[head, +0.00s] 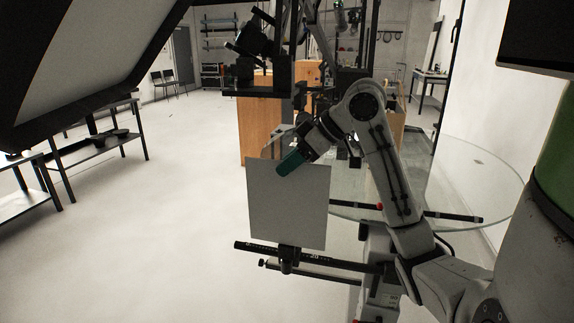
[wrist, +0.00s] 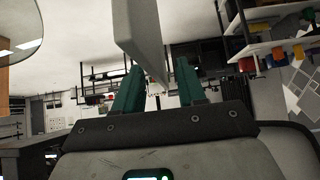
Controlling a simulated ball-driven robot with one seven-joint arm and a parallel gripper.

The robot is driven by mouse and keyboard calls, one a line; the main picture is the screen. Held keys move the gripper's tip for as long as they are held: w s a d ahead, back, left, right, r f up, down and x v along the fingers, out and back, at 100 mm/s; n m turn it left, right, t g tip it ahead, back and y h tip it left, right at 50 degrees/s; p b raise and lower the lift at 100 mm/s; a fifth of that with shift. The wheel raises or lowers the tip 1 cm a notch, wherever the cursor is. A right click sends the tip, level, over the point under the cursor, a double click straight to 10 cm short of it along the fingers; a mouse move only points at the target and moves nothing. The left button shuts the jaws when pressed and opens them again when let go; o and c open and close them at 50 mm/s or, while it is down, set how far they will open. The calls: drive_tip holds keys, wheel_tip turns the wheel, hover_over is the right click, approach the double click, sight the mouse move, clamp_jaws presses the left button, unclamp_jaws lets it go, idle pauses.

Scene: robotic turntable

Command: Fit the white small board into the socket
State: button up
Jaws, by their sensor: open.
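The white small board (head: 288,210) stands upright in the head view, its bottom edge at a small black socket (head: 287,258) on a dark graduated rail. Whether the board is seated in the socket or just above it, I cannot tell. My gripper (head: 287,163), with teal fingers, is at the board's top edge. In the wrist view the board (wrist: 142,32) shows nearly edge-on, reaching between the two spread fingers of my gripper (wrist: 159,66). The jaws are open, with a gap beside the board. The socket is not visible in the wrist view.
A round glass table (head: 470,170) is behind and right of the board, with dark rods on it. A large dark-framed panel (head: 95,50) fills the upper left. Dark side tables (head: 90,150) stand at the left. The pale floor between is clear.

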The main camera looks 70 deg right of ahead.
drive_tip(key=v, duration=0.9)
drive_tip(key=shift+s+r, duration=0.2)
drive_tip(key=shift+r, duration=0.05)
drive_tip(key=shift+f, duration=0.1)
